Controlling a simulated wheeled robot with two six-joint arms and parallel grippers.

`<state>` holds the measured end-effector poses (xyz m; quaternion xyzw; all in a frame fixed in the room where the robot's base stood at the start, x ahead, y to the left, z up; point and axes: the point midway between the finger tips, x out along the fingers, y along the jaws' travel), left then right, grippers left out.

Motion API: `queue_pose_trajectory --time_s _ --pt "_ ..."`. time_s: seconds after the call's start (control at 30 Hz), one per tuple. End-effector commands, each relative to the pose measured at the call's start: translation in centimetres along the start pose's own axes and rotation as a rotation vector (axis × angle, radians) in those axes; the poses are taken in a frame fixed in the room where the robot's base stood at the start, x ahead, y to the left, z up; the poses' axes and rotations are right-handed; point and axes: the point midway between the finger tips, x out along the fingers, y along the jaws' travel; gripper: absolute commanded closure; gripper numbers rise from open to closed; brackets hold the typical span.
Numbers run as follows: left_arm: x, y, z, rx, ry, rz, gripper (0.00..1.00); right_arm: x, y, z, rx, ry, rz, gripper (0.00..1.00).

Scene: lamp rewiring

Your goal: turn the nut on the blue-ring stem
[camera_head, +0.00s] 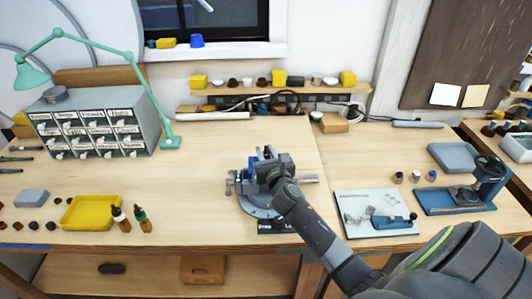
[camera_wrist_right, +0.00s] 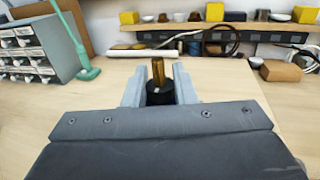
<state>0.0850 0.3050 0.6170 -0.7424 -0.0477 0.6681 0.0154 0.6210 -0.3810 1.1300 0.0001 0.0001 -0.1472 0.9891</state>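My right gripper (camera_head: 264,158) is over the grey vise (camera_head: 262,208) at the middle of the bench. In the right wrist view its two pale fingers (camera_wrist_right: 160,92) stand on either side of a black nut (camera_wrist_right: 159,97), with no clear gap. A brass stem (camera_wrist_right: 158,71) rises upright from the nut, between and beyond the fingers. A small blue patch (camera_head: 252,162) shows beside the gripper in the head view; I cannot tell whether it is the stem's ring. The gripper hides most of the stem in the head view. My left gripper is out of view.
A yellow tray (camera_head: 88,213) and two dropper bottles stand on the left. A white mat (camera_head: 362,212) with a blue tool, three small caps (camera_head: 415,177) and a blue press (camera_head: 465,195) are on the right. Bench around the vise is mostly clear.

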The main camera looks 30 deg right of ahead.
Motion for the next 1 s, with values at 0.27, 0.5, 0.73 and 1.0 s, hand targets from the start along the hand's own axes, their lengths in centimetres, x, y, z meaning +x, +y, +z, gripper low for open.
queue_pose_trajectory --time_s 0.27,0.5,0.73,1.0 --pt "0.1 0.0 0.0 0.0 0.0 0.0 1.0 0.0 0.0 0.0 0.0 0.0 -0.007 0.99" --pt "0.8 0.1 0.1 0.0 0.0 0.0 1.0 0.0 0.1 -0.2 0.002 0.0 -0.088 0.99" --pt "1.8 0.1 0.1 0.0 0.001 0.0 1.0 0.0 0.2 -0.2 0.004 -0.001 -0.257 0.99" --pt "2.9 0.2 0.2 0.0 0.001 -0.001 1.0 0.0 0.1 -0.2 0.003 0.0 -0.494 0.99"
